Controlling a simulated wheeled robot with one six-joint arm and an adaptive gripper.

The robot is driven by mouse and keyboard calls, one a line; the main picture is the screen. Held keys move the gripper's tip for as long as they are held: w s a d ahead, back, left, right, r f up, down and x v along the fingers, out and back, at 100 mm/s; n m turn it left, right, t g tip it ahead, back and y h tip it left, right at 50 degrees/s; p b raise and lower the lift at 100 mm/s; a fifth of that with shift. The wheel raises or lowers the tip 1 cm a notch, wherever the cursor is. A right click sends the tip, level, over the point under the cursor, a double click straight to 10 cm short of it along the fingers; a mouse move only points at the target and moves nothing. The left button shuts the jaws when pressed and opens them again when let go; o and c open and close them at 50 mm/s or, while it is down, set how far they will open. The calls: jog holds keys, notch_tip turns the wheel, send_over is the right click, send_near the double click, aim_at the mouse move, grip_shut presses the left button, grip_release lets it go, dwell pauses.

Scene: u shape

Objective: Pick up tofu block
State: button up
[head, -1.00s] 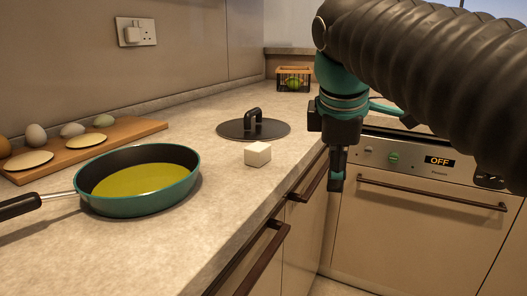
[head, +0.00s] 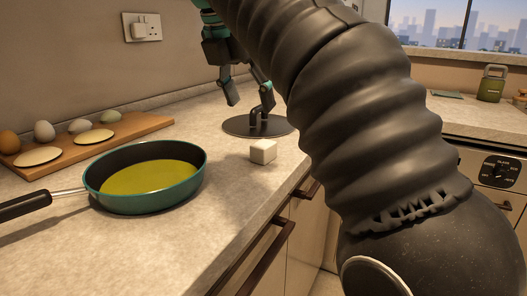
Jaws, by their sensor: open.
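The tofu block (head: 263,152) is a small white cube on the countertop, to the right of the frying pan and in front of the dark round lid. Nothing touches it. My gripper (head: 250,97) is open and empty. It hangs above the counter, up and slightly left of the tofu block in the picture, with its fingers spread in front of the lid's area. How far it is from the block in depth is hard to tell.
A teal frying pan (head: 145,203) with yellow liquid stands left of the block. The lid (head: 240,126) lies behind it, partly hidden. A wooden board (head: 130,133) with eggs is at the left. Drawer handles (head: 262,255) line the counter's front edge. Bare counter surrounds the block.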

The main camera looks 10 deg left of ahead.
aim_at(263, 144)
jog(key=x, duration=0.6)
jog(key=shift+b+x, duration=0.85)
jog(key=shift+x, duration=2)
jog(key=shift+s, duration=0.1)
jog(key=c, duration=1.2)
jog(key=shift+c, duration=0.2)
